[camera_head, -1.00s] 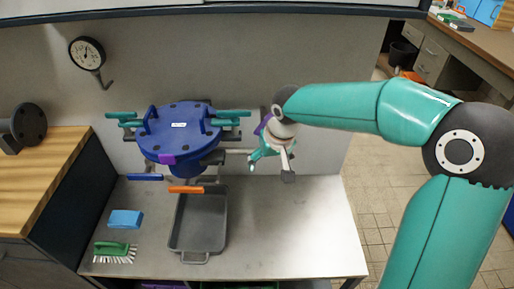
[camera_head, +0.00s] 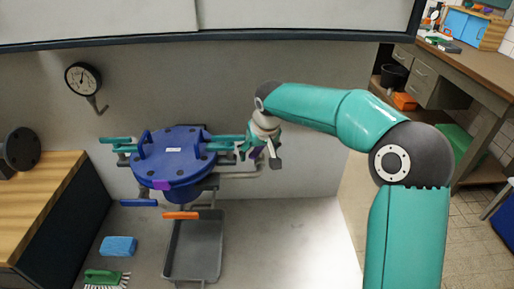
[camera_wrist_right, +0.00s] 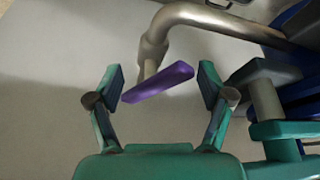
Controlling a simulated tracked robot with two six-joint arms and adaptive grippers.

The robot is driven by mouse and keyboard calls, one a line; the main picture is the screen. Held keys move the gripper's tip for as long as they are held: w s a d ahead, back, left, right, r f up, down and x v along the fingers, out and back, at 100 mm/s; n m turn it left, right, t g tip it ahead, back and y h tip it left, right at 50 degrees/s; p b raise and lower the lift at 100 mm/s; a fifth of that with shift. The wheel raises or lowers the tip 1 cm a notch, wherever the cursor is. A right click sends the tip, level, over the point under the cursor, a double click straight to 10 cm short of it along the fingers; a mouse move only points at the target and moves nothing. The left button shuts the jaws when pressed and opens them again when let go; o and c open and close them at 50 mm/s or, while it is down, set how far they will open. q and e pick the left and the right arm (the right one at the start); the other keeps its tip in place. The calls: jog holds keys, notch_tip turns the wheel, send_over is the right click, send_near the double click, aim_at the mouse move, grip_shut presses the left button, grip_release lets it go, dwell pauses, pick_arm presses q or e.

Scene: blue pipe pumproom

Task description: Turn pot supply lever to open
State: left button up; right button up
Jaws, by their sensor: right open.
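A purple lever (camera_wrist_right: 158,83) on a bent metal pipe (camera_wrist_right: 152,52) lies between the spread fingers of my right gripper (camera_wrist_right: 160,85) in the right wrist view. The gripper is open, with a gap visible on both sides of the lever. In the head view my right gripper (camera_head: 260,150) is just right of the blue pot lid (camera_head: 175,150), and only a bit of the purple lever (camera_head: 252,154) shows behind it. A blue lever (camera_head: 138,202) and an orange lever (camera_head: 181,215) sit below the pot. My left gripper is out of view.
A grey tray (camera_head: 193,250), blue sponge (camera_head: 118,246) and green brush (camera_head: 103,277) are on the metal bench. A gauge (camera_head: 83,79) is on the wall. The bench's right side is clear.

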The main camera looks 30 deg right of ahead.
jog(key=shift+w+d+f, duration=0.1)
jog(key=shift+w+d, duration=0.05)
jog(key=shift+w, duration=0.3)
jog(key=shift+w+f, duration=0.1)
jog(key=shift+f, duration=0.4)
